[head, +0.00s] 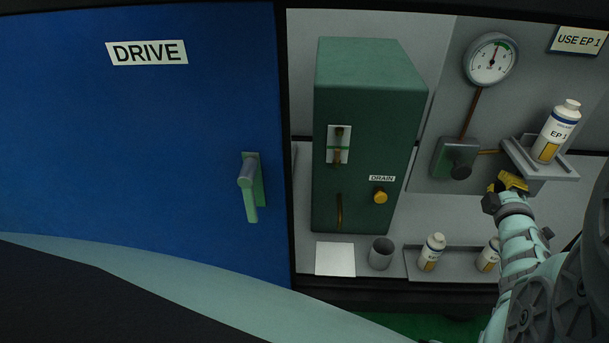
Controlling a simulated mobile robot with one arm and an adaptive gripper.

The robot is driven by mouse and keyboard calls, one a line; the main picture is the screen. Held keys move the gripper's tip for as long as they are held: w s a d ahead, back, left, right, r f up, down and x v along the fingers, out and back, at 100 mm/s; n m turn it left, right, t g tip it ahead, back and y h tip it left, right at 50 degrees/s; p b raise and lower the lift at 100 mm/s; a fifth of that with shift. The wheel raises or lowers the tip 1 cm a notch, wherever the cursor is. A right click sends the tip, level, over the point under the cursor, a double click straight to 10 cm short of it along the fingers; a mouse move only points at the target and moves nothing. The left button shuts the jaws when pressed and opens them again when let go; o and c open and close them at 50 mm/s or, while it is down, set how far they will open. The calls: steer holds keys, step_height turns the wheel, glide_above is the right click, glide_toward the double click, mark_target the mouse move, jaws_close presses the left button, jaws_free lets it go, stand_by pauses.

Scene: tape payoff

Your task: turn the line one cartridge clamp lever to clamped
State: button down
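A white bottle labelled EP 1 (555,132) stands on a small grey shelf (562,176) at the right of the head view. Just below the shelf's left side is a yellow part (512,181), which may be the clamp lever; its position cannot be read. My gripper (491,202) is right at this yellow part, at its lower left, and hides some of it. I cannot tell whether it touches the part. The fingers are small and dark, and whether they are open or shut is unclear.
A green box (370,100) with a yellow DRAIN knob (380,196) stands further left. Two bottles sit on a low tray (455,265) beside a grey cup (381,254). A blue DRIVE door (130,160) fills the left.

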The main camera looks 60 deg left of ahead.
steer(key=shift+s, duration=0.2)
steer(key=shift+w+d+r, duration=0.15)
steer(key=shift+d, duration=0.05)
steer(key=v, duration=1.2)
